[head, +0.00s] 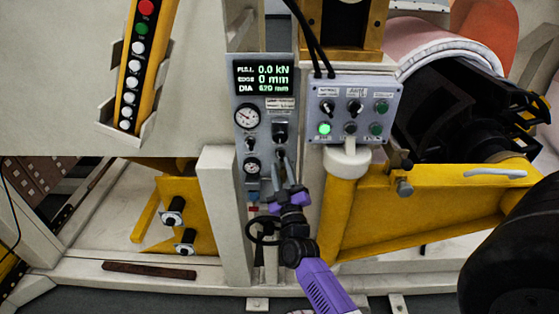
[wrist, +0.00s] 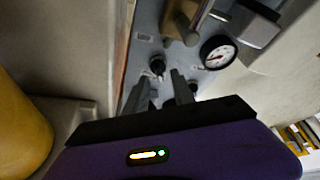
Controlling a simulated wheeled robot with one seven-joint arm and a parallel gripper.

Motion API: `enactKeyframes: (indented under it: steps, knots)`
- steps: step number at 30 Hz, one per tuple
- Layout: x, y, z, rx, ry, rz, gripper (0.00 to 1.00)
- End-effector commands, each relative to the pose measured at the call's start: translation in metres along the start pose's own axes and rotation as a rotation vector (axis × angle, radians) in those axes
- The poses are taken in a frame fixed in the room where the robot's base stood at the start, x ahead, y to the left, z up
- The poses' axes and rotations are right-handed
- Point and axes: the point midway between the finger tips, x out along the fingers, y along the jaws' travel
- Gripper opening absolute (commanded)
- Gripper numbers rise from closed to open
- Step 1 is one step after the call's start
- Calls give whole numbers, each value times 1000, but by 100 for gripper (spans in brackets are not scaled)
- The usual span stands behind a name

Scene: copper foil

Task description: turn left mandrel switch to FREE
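A grey control panel (head: 265,107) with a lit display stands in the middle of the head view. My gripper (head: 281,163) is at its lower right part, pointing up at it. In the wrist view my gripper (wrist: 160,85) is open, its two dark fingers apart with nothing clasped. A small black knob switch (wrist: 157,66) with a pale tip sits on the panel just beyond the fingertips, roughly in line with the gap. I cannot tell whether it is the left mandrel switch. No FREE label is readable, and the switch setting is unclear.
A round gauge (wrist: 217,52) and a blocky brown fitting (wrist: 181,22) stand near the fingers. A second switch box (head: 351,110) with a lit green button is to the right. A white post (head: 223,210) and yellow post (head: 341,205) flank my arm.

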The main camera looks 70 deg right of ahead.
Motion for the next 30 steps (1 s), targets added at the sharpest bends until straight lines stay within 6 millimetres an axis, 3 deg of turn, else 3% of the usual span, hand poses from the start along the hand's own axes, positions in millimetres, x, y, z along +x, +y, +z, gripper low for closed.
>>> enactKeyframes:
  steps: [6,16,17,21,30]
  knots:
    - [24,0,0,1,0,0,30]
    - [28,0,0,1,0,0,30]
    - [28,0,0,1,0,0,28]
    - [28,0,0,2,0,-1,1]
    - [28,0,0,15,-1,4,0]
